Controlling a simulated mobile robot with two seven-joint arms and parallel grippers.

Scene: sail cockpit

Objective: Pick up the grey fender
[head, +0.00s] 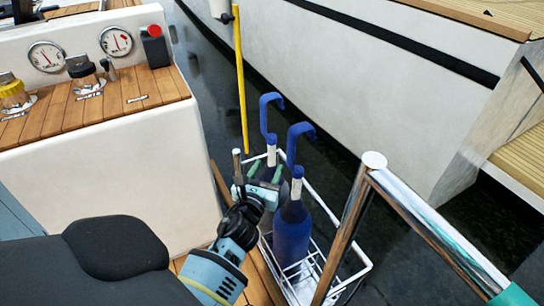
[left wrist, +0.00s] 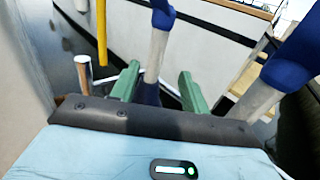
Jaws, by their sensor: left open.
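The grey fender (head: 271,157) stands in a white wire rack (head: 334,275), with a pale neck and a blue hooked strap above it. My left gripper (head: 265,171) is open at its upper part and hides much of its body. In the left wrist view, the fender's pale neck (left wrist: 155,55) shows between the two green fingers of my left gripper (left wrist: 156,88). I cannot tell whether the fingers touch it. My right gripper is not in view.
A blue fender (head: 291,232) stands beside it in the same rack, close to the right. A chrome rail (head: 345,225) rises in front of the rack. A yellow pole (head: 240,80) hangs behind. The white console (head: 110,170) is at left, and a white hull (head: 400,95) is beyond dark water.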

